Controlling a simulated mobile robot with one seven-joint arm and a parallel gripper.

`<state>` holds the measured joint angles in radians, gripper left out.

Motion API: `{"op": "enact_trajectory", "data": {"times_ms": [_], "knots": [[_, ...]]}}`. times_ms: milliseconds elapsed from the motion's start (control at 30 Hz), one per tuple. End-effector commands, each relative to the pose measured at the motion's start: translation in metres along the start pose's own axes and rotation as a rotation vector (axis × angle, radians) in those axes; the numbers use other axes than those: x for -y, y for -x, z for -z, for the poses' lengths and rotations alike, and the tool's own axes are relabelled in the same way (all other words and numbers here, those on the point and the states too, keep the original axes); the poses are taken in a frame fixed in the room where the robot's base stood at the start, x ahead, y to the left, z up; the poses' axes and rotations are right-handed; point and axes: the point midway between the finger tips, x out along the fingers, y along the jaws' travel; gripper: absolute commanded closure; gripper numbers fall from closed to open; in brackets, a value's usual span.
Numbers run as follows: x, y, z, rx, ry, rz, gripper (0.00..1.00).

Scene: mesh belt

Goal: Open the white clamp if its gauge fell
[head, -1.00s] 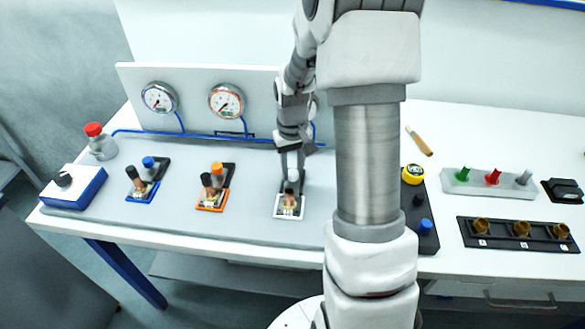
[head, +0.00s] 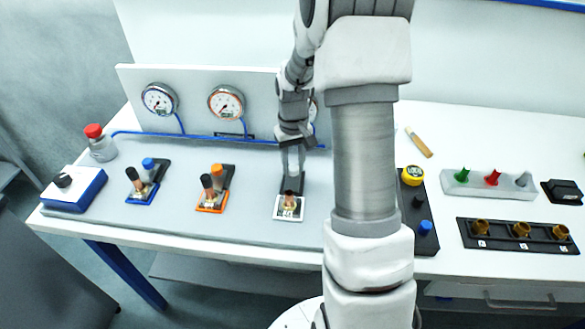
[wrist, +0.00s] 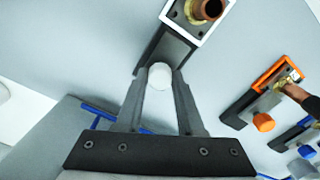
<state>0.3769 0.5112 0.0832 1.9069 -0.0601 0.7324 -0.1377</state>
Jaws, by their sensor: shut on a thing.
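The white clamp (head: 289,207) sits on the grey board, its white frame around a copper pipe stub. The frame also shows at the top of the wrist view (wrist: 188,31). My gripper (head: 293,172) is above the clamp's black rear part. In the wrist view my gripper (wrist: 160,80) is shut on the clamp's white knob (wrist: 161,74), at the end of the black part away from the stub. Two round gauges, left (head: 159,99) and middle (head: 226,102), stand on the back panel. A third gauge (head: 314,109) is mostly hidden behind my arm; its needle cannot be read.
To the left are the orange clamp (head: 210,208) and the blue clamp (head: 141,197). A red-capped bottle (head: 99,148) and a blue box with a black knob (head: 74,195) stand at the left end. Right of my arm are a yellow button (head: 412,175) and racks.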

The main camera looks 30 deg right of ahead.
Motion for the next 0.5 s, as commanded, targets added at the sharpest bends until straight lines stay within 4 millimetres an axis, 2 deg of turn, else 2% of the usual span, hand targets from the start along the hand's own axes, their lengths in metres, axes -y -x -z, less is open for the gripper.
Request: {"op": "enact_trajectory", "data": {"times_ms": [267,300,433,500], "knots": [[-0.0030,0.0017,0.0060,-0.015,-0.002,-0.004,1.00],[-0.0032,0.0018,0.0063,-0.016,-0.002,-0.004,0.56],[-0.0029,0.0012,0.0054,-0.013,-0.002,-0.004,0.33],[-0.0026,0.0010,0.0049,-0.011,-0.002,-0.003,0.33]]}}
